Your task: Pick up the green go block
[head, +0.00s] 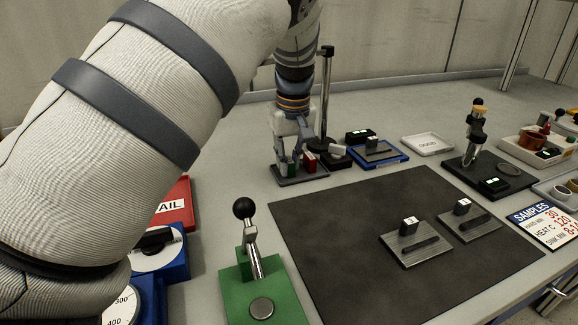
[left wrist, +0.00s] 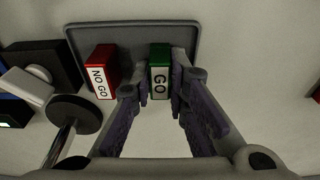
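The green GO block (left wrist: 160,72) stands in a grey tray (left wrist: 220,30) beside the red NO GO block (left wrist: 101,72). In the head view the green block (head: 293,168) is partly hidden by my left gripper (head: 291,158), and the red block (head: 309,162) is just to its right. My left gripper points down over the tray. In the left wrist view its fingers (left wrist: 160,86) are apart, one on each side of the green block's near end. A narrow gap seems to show on the left side; contact on the right is unclear. My right gripper is not in view.
A black post stand (head: 327,100) rises close behind the gripper. A blue tray (head: 378,153) lies to its right. A dark mat (head: 400,240) with two metal plates fills the front. A green lever base (head: 262,290) stands at the front left.

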